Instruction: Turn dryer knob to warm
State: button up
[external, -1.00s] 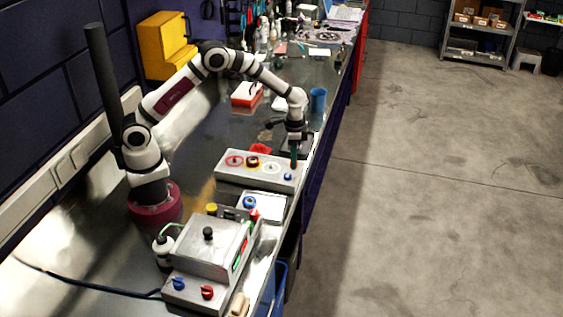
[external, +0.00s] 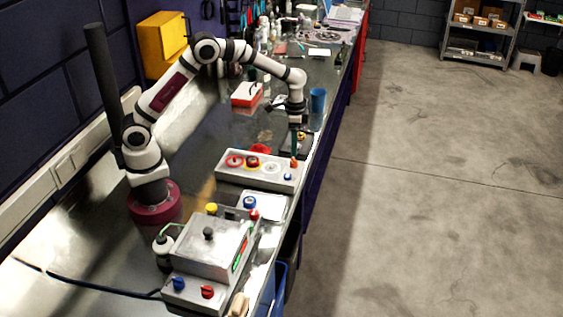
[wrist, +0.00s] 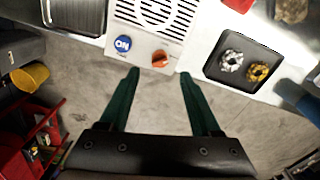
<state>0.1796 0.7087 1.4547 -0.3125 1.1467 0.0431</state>
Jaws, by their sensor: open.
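The dryer is a light grey box (external: 228,172) near the bench's right edge in the external view. The wrist view shows its slotted top (wrist: 122,42), a blue ON button (wrist: 123,44) and an orange knob (wrist: 160,59). The orange knob also shows at the box's right end in the external view (external: 294,162). My gripper (wrist: 159,73) is open and empty. Its two green fingers are spread on either side of the knob in the wrist picture. In the external view my gripper (external: 298,148) is above and behind the knob, apart from it. The knob's setting marks are too small to read.
A black tray (wrist: 215,66) with a silver and a yellow ring lies beside the dryer. A blue cup (external: 318,100) stands behind. A grey control box (external: 208,250) is at the front.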

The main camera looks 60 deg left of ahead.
aim_at(294, 159)
notch_tip(294, 159, up, 10)
jog(key=shift+f, duration=0.2)
jog(key=s+a+r, duration=0.2)
jog(key=s+a, duration=0.1)
jog(key=s, duration=0.2)
jog(key=s+a+r, duration=0.2)
jog(key=s+r, duration=0.1)
jog(key=s, duration=0.3)
jog(key=s+a+f+y, duration=0.1)
jog(key=s+a+f, duration=0.1)
jog(key=s, duration=0.9)
jog(key=s+a+f, duration=0.2)
jog(key=s+a, duration=0.2)
jog(key=s, duration=0.7)
jog(key=shift+a+n+y, duration=0.3)
jog(key=shift+a+y, duration=0.1)
